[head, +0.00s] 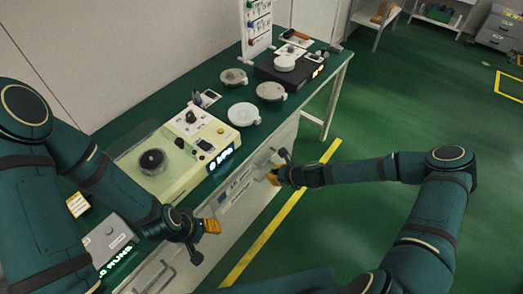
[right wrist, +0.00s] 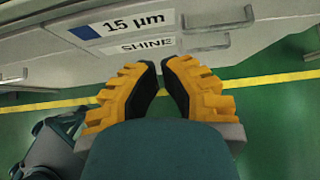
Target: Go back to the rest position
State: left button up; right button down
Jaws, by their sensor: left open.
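My left gripper (head: 207,236) is open and empty in the head view, in front of the table's front edge near the cream lapping machine (head: 185,150). My right gripper (head: 272,174) is beside the grey front panel of the table, below its top edge. In the right wrist view, the right gripper's orange fingers (right wrist: 161,64) have tips close together with a narrow gap and nothing seen between them. How far these jaws are open is hard to judge. Both arms are bent forward and reach low along the table front.
The green bench (head: 210,85) bears several round discs, including a white one (head: 244,115), and a black device (head: 290,68). A drawer labelled "15 µm" (right wrist: 135,24) and its handle (right wrist: 222,20) are close to the right gripper. The green floor (head: 370,130) to the right is clear.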

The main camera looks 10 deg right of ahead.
jog(key=s+a+n+g, duration=0.4)
jog(key=s+a+n, duration=0.3)
jog(key=s+n, duration=0.55)
jog(key=s+d+r+n+g+h, duration=0.1)
jog(key=s+r+n, duration=0.3)
jog(key=n, duration=0.9)
jog(key=shift+s+d+r+h, duration=0.4)
jog(key=shift+s+d+h, duration=0.25)
jog(key=shift+s, duration=0.5)
jog(key=shift+n, duration=0.25)
